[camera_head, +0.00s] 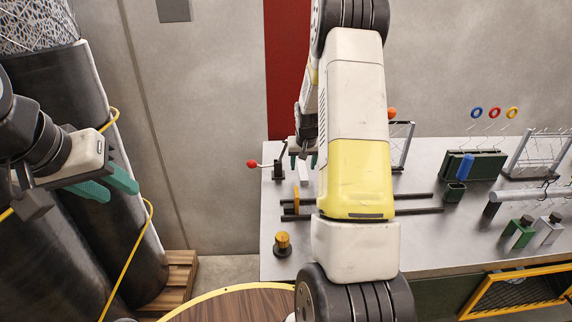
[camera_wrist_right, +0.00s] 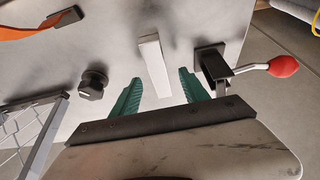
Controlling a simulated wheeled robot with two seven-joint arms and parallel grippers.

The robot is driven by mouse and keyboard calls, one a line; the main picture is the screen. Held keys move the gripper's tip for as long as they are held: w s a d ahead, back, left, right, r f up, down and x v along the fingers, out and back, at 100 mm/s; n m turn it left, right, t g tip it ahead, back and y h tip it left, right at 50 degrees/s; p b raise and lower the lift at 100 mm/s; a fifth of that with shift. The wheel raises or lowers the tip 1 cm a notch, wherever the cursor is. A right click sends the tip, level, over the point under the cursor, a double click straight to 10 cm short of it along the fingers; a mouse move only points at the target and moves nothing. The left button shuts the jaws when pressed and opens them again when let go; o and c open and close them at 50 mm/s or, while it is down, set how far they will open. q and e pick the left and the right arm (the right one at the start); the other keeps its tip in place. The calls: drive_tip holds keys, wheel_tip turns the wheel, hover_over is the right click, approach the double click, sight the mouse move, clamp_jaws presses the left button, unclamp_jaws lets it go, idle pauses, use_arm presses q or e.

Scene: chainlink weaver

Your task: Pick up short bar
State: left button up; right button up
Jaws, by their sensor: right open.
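A short pale bar (camera_wrist_right: 152,60) shows in the right wrist view, lined up with the gap between my right fingers. It also shows in the head view as a small pale block (camera_head: 303,173) on the grey table. My right gripper (camera_wrist_right: 159,78) is open, with one green finger on each side of the bar's near end and a visible gap on both sides. In the head view its fingertips (camera_head: 303,161) show just above the bar, and my arm hides much around them. My left gripper (camera_head: 119,191) is open and empty at the left, away from the table.
A crank with a red knob (camera_wrist_right: 284,66) stands close to the right finger in the wrist view. A black knob (camera_wrist_right: 93,84) stands left of the fingers. Dark rails (camera_head: 415,211), a wire frame (camera_head: 402,144) and a green block with rings (camera_head: 481,165) stand on the table.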

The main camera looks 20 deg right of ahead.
sight(303, 170)
drive_tip(key=shift+x, duration=1.55)
drive_tip(key=shift+s+d, duration=0.1)
drive_tip(key=shift+d, duration=0.05)
clamp_jaws()
drive_tip(key=shift+r, duration=0.1)
